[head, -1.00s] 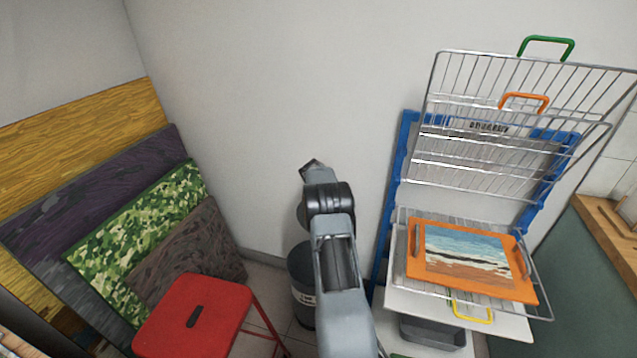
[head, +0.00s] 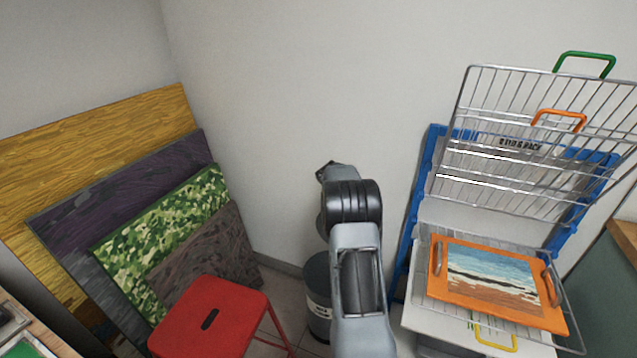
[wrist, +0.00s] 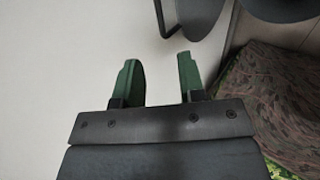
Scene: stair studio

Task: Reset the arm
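My arm reaches up from the bottom middle of the head view, folded in front of the pale wall. My gripper shows in the wrist view (wrist: 160,80) with two green fingers standing apart. Nothing is between the fingers, only pale wall or floor behind them. In the head view the fingers are hidden behind my own arm links.
A wire drying rack (head: 545,125) with a blue frame stands at right; an orange tray with a seascape painting (head: 497,277) lies on its low shelf. A red stool (head: 208,318) stands front left. Patterned boards (head: 160,215) lean at left. A dark bin (head: 319,290) stands behind my arm.

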